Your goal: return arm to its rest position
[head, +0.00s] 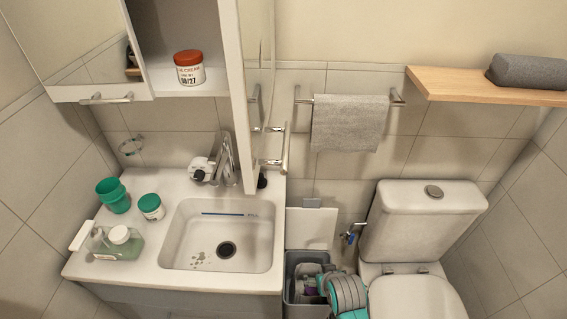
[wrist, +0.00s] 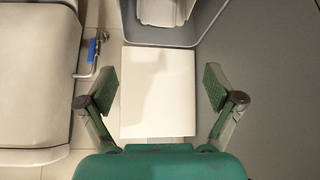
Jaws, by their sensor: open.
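My gripper (wrist: 158,88) is open in the wrist view, its two fingers wide apart with nothing between them. Behind the fingers is a white panel (wrist: 158,110), which looks like the raised lid of the bin. In the head view my grey and teal arm end shows low in the middle, over the grey bin (head: 291,272) and beside the toilet (head: 420,297). The bin's lid (head: 310,227) stands open towards the wall. The bin also shows at the top of the wrist view (wrist: 210,28), with something white inside. My arm hides part of the bin in the head view.
The washbasin counter (head: 180,283) holds a green cup (head: 113,195), a jar (head: 151,207) and a bottle (head: 120,243). An open cabinet door (head: 241,110) juts out above the basin. A blue-handled valve (head: 351,237) is near the bin. A towel (head: 348,123) hangs behind.

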